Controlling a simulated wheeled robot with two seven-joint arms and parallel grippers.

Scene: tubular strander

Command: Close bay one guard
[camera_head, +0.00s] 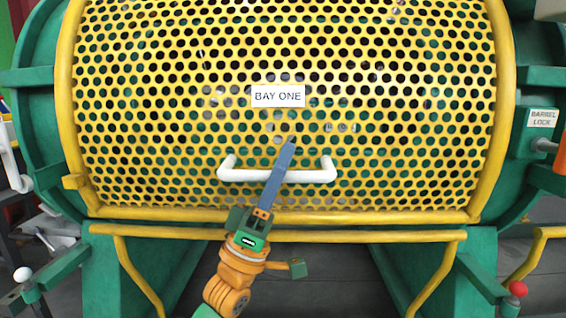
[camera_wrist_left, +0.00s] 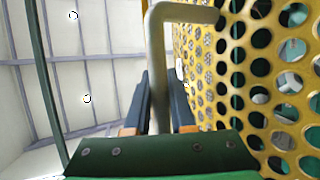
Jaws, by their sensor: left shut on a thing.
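The bay one guard (camera_head: 380,110) is a curved yellow perforated cover with a "BAY ONE" label (camera_head: 278,96). It spans the front of the green machine, its lower bar just above a yellow rail (camera_head: 350,236). A white handle (camera_head: 230,175) runs across its lower middle. My left gripper (camera_head: 288,146) reaches up from below and is shut on the handle near its middle. In the left wrist view, the handle (camera_wrist_left: 158,70) passes between the fingers (camera_wrist_left: 158,100), close beside the perforated guard (camera_wrist_left: 235,60). My right gripper is not in view.
A "BARREL LOCK" label (camera_head: 542,118) is on the green frame at the right. A lever with a red knob (camera_head: 518,288) stands at lower right, and one with a white knob (camera_head: 22,274) at lower left. Yellow tube legs flank the space under the rail.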

